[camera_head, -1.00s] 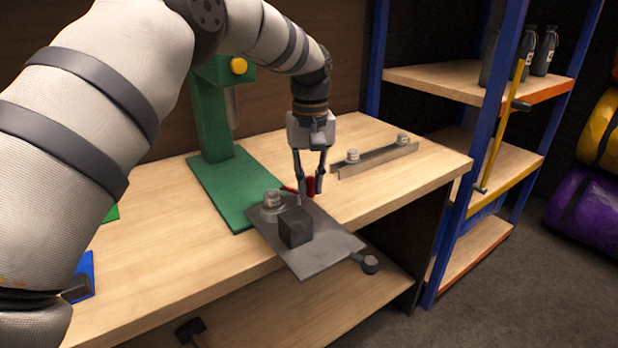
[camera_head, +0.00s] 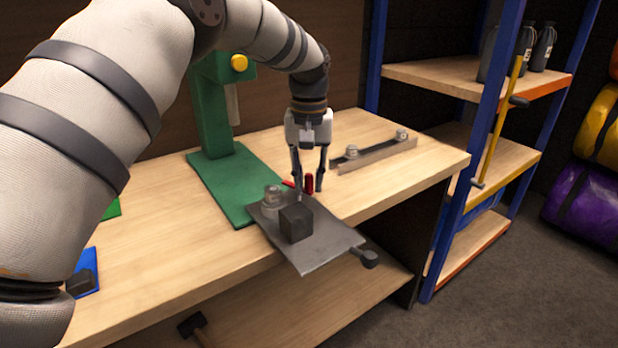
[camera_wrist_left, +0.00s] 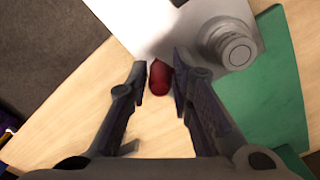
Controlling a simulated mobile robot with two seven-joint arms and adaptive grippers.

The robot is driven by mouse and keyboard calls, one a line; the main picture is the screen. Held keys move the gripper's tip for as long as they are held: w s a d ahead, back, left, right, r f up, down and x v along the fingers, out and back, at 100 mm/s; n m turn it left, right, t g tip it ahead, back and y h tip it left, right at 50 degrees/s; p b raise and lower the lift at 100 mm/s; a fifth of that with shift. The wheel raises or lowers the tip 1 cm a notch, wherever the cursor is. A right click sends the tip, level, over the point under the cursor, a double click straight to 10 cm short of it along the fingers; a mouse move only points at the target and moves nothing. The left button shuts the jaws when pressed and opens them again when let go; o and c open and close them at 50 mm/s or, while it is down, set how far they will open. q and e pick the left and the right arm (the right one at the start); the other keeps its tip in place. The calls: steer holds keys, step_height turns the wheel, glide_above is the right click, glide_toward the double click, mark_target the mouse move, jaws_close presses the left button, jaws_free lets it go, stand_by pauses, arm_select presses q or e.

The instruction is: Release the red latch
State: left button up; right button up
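The red latch is a small upright red knob (camera_head: 308,184) at the back edge of a dark grey metal plate on the bench, with a short red piece beside it on the left. My left gripper (camera_head: 309,187) points down over it, its two fingers apart. In the left wrist view the red knob (camera_wrist_left: 160,78) stands between the fingertips of my left gripper (camera_wrist_left: 161,72), with narrow gaps on both sides, so it does not look clamped. The grey plate (camera_head: 325,240) carries a black block (camera_head: 296,223) and a round metal knob (camera_head: 272,197). My right gripper is not in view.
A green press (camera_head: 213,110) on a green base stands left of the plate. A metal rail (camera_head: 377,155) lies behind to the right. A black ball handle (camera_head: 369,258) sticks out past the bench's front. Shelves with dark bottles stand at the right.

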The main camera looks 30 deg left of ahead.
arm_select(q)
steer(key=shift+o, duration=0.6)
step_height(320, 180, up, 12)
